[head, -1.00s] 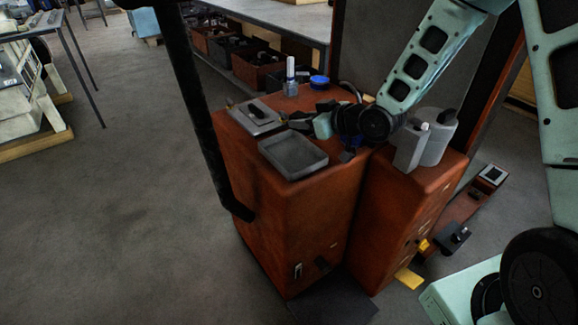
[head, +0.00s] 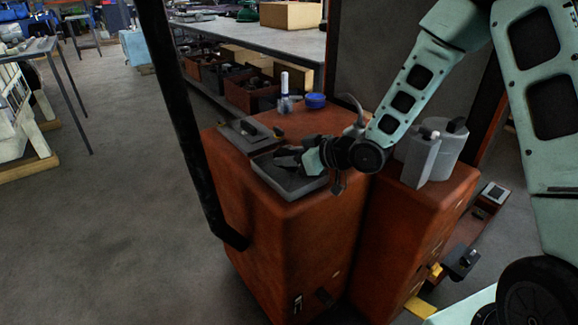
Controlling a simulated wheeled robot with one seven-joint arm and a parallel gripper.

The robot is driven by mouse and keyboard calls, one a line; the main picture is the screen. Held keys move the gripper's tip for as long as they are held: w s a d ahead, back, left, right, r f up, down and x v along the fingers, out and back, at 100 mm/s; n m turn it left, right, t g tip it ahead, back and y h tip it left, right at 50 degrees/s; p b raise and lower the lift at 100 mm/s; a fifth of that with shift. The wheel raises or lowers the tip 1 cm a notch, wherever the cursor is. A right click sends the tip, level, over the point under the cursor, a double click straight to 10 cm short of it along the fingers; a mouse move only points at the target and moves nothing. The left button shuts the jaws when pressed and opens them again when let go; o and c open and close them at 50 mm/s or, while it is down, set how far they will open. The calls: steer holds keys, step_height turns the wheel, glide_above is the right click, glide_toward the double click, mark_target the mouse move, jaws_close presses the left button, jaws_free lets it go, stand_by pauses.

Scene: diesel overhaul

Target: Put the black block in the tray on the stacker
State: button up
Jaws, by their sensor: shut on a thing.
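The grey tray (head: 284,187) lies on top of the front part of the red-brown stacker (head: 285,235). My gripper (head: 286,157) reaches in from the right and is over the tray, low and near its far side. It is shut on the black block (head: 284,152), which is small and merges with the dark fingers. I cannot tell whether the block touches the tray floor. My gripper and wrist hide the back right part of the tray.
A flat grey plate with a black handle-like piece (head: 249,129) lies behind the tray. A white-capped bottle (head: 285,92) and a blue round item (head: 315,100) stand farther back. A grey canister (head: 446,152) stands to the right. A black post (head: 186,120) rises at the left.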

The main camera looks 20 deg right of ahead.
step_height(320, 180, down, 2)
steer(key=shift+f, duration=0.1)
steer(key=o, duration=1)
